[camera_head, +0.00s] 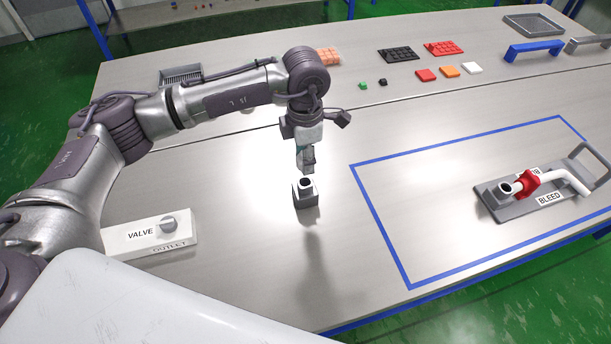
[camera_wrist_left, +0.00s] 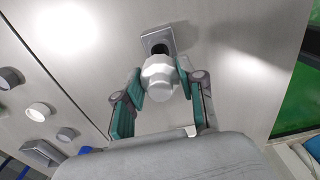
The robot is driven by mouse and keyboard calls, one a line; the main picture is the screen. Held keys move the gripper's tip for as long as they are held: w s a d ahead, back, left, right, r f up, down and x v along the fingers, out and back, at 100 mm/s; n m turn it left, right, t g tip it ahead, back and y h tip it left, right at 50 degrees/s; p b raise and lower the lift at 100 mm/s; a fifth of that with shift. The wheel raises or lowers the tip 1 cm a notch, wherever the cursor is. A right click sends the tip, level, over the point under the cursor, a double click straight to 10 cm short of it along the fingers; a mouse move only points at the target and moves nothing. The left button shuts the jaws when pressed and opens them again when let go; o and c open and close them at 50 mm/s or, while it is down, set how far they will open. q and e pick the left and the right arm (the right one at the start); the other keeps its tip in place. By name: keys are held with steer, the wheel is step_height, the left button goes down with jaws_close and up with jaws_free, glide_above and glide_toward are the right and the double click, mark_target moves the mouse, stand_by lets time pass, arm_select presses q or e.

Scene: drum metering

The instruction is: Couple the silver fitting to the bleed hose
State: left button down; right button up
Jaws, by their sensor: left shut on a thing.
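My left gripper (camera_head: 306,160) is over the middle of the table, pointing down. In the left wrist view its two teal-padded fingers (camera_wrist_left: 161,88) are shut on the silver fitting (camera_wrist_left: 160,74), a pale faceted piece. In the head view the fitting is mostly hidden by the fingers. Just below is a small grey block (camera_head: 306,199) with a dark round opening; it also shows beyond the fitting in the wrist view (camera_wrist_left: 155,33). The bleed hose (camera_head: 553,177) is a white bent tube with a red clamp (camera_head: 528,185), on a grey plate labelled BLEED (camera_head: 497,207) at the right. My right gripper is out of view.
A blue outline (camera_head: 395,259) on the table surrounds free room left of the BLEED plate. A white box with a VALVE knob (camera_head: 147,238) stands at the left front. Coloured blocks (camera_head: 449,71), a dark tray (camera_head: 533,25) and a blue handle (camera_head: 534,49) are at the back.

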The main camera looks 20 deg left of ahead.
arm_select(q)
steer(key=shift+r, duration=0.1)
steer(key=shift+r+p, duration=0.8)
steer(key=shift+r, duration=1.1)
steer(key=shift+d, duration=0.1)
